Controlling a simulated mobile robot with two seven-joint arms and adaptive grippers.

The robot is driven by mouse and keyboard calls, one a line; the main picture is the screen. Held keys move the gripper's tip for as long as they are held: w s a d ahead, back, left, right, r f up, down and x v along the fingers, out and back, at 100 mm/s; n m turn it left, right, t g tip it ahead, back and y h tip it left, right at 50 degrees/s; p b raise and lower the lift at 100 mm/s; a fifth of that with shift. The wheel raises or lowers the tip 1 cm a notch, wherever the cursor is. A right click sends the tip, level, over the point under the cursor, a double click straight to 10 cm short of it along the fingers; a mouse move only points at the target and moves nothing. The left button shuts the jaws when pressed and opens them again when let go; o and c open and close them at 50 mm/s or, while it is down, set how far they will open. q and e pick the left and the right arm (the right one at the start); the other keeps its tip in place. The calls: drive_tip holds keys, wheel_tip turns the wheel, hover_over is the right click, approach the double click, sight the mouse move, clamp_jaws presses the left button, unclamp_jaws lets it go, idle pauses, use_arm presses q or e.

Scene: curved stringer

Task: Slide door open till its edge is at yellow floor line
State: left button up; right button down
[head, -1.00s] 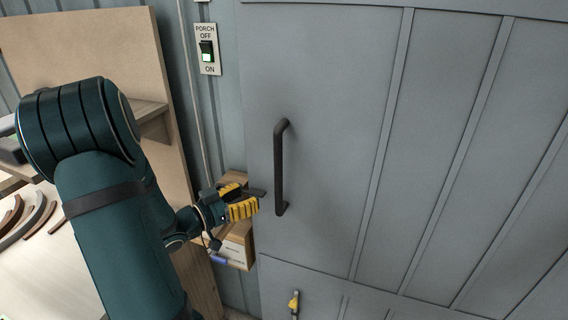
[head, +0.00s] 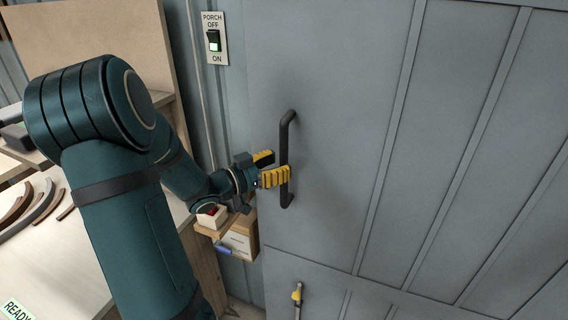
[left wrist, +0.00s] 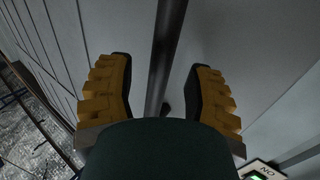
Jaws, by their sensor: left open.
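The grey sliding door (head: 340,120) fills the middle and right of the head view, and its left edge stands beside the wall strip. Its dark upright handle (head: 287,140) is near that edge. My left gripper (head: 271,170) is at the handle's lower half. In the left wrist view the left gripper (left wrist: 160,95) is open, with its yellow fingers on either side of the handle bar (left wrist: 164,50) and gaps showing on both sides. The yellow floor line is not in view. My right gripper is not in view.
A porch switch (head: 214,38) is on the wall left of the door. A small wooden shelf box (head: 238,240) hangs below my left gripper. A workbench (head: 60,255) with curved strips (head: 32,205) stands at left. A latch with a yellow part (head: 297,295) is low on the door.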

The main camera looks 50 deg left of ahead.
use_arm(q)
drive_tip(key=shift+w+d, duration=0.2)
drive_tip(key=shift+w, duration=0.95)
clamp_jaws()
drive_tip(key=shift+w+d, duration=0.1)
